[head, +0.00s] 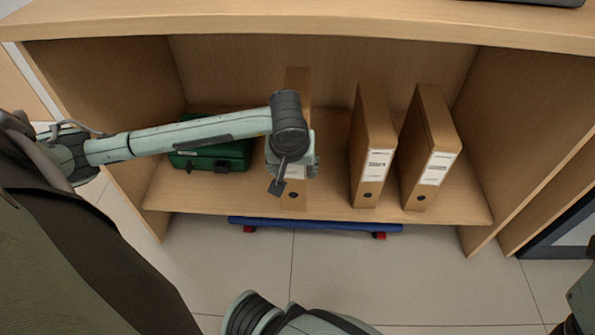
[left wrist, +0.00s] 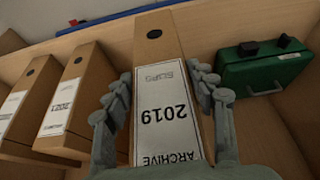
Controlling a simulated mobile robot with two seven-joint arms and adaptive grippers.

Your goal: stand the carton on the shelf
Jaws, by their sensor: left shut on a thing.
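The carton is a tall, narrow brown archive box with a white label reading ARCHIVE 2019. In the head view the carton (head: 298,77) is upright in the shelf bay, left of two similar boxes, partly hidden by my left arm. My left gripper (head: 290,165) is at its front face. In the left wrist view the carton (left wrist: 155,50) is between the two fingers of my left gripper (left wrist: 160,75), which is shut on it. The carton's foot is near the front edge of the shelf (head: 330,208); I cannot tell whether it bears on the board. My right gripper is out of view.
Two brown archive boxes (head: 372,145) (head: 430,150) stand to the right, with a gap between them and the carton. A green case (head: 225,157) lies to the left, behind my arm. A blue flat thing (head: 315,224) with red ends is below the shelf.

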